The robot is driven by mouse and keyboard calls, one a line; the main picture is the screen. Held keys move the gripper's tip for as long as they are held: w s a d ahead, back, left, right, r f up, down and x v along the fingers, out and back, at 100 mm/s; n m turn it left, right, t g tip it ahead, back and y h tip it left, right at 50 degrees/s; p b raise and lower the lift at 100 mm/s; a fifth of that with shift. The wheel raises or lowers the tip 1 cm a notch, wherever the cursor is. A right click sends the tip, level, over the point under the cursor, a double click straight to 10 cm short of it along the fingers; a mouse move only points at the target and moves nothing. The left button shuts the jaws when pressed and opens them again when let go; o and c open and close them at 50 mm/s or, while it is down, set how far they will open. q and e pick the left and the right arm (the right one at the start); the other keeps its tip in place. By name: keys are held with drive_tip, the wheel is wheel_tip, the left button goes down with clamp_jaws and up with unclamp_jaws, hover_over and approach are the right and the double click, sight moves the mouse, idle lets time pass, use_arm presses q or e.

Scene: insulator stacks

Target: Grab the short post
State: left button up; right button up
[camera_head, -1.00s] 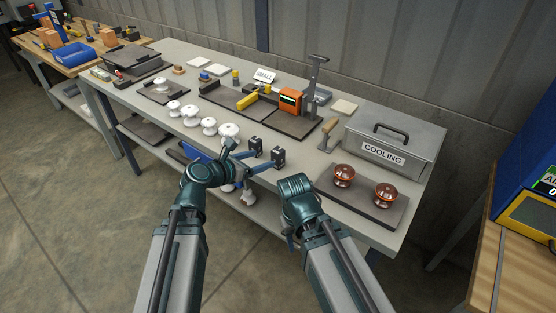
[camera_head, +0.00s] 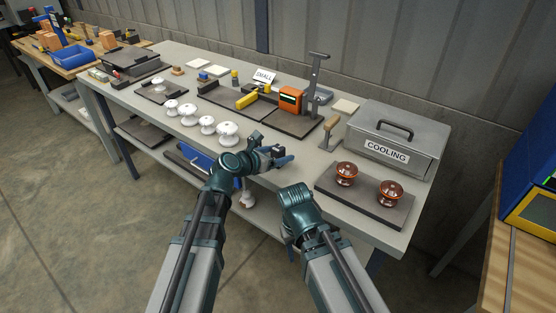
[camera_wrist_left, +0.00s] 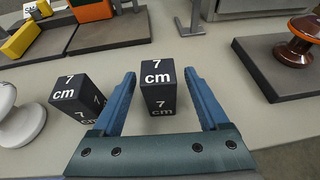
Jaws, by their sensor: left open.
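Two black posts, each marked "7 cm", stand upright on the grey bench in the left wrist view. One post (camera_wrist_left: 158,88) is between the fingers of my left gripper (camera_wrist_left: 161,78), with gaps on both sides. The other post (camera_wrist_left: 77,96) stands outside the left finger. In the head view my left gripper (camera_head: 276,158) is over the bench's front edge, around one dark post (camera_head: 278,150); the arm hides the other. My left gripper is open. My right arm (camera_head: 297,198) is bent at the bench front; its fingers do not show.
White insulators (camera_head: 207,125) stand in a row left of the gripper. A dark plate (camera_head: 367,206) with two brown insulators (camera_head: 390,193) lies to the right. The grey COOLING box (camera_head: 400,135) and a black fixture with an orange device (camera_head: 290,98) stand behind.

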sight(284, 153)
use_arm(q)
drive_tip(key=x, duration=0.3)
drive_tip(key=shift+w+f+b, duration=0.1)
drive_tip(key=shift+f+b, duration=0.15)
drive_tip(key=shift+b, duration=0.15)
clamp_jaws()
